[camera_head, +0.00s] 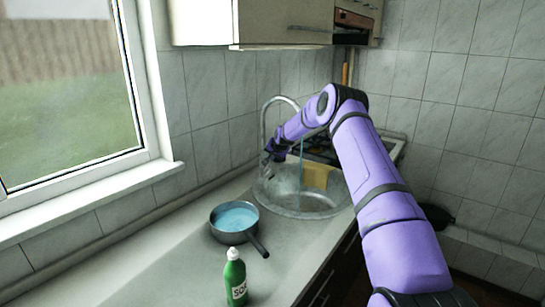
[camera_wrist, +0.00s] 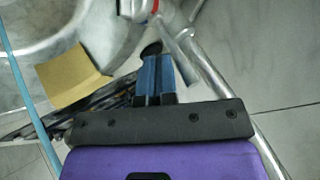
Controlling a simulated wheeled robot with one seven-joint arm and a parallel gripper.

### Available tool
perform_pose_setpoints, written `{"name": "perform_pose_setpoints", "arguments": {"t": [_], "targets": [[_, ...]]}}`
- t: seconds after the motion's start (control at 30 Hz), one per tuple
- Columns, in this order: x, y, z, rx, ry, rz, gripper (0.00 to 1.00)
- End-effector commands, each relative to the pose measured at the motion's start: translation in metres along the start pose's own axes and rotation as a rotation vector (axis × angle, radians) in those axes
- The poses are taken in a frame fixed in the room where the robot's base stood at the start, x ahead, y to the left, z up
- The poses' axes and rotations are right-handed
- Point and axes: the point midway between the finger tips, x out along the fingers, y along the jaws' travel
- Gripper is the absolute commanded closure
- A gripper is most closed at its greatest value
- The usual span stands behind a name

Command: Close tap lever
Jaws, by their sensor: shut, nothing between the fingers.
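The chrome tap (camera_head: 264,122) rises at the back left of the round sink, with its spout arched over. A blue water stream (camera_head: 301,160) falls from it into the sink, and the stream also crosses the left of the wrist view (camera_wrist: 26,88). My gripper (camera_head: 267,157) is low by the tap's base, shut and empty. In the wrist view its blue fingers (camera_wrist: 153,50) are together, with dark tips beside a silver piece that looks like the tap lever (camera_wrist: 181,50). I cannot tell whether they touch. A red mark shows on the tap body above the tips.
The metal sink (camera_head: 292,212) holds a yellow sponge or cloth (camera_head: 318,175). A dark pan with blue contents (camera_head: 236,217) and a green bottle (camera_head: 235,280) stand on the counter in front. A hob (camera_head: 325,147) is behind, and a window is at left.

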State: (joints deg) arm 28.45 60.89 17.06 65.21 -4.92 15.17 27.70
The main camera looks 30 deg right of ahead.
Motion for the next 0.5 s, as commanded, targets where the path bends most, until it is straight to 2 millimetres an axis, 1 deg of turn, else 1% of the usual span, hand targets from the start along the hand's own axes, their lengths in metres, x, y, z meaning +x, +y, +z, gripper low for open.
{"name": "perform_pose_setpoints", "arguments": {"t": [0.33,0.5], "targets": [[0.0002,-0.0007,-0.0005,0.0,0.0,0.0,1.0],[0.002,-0.0073,-0.0083,0.0,0.001,-0.001,1.0]]}}
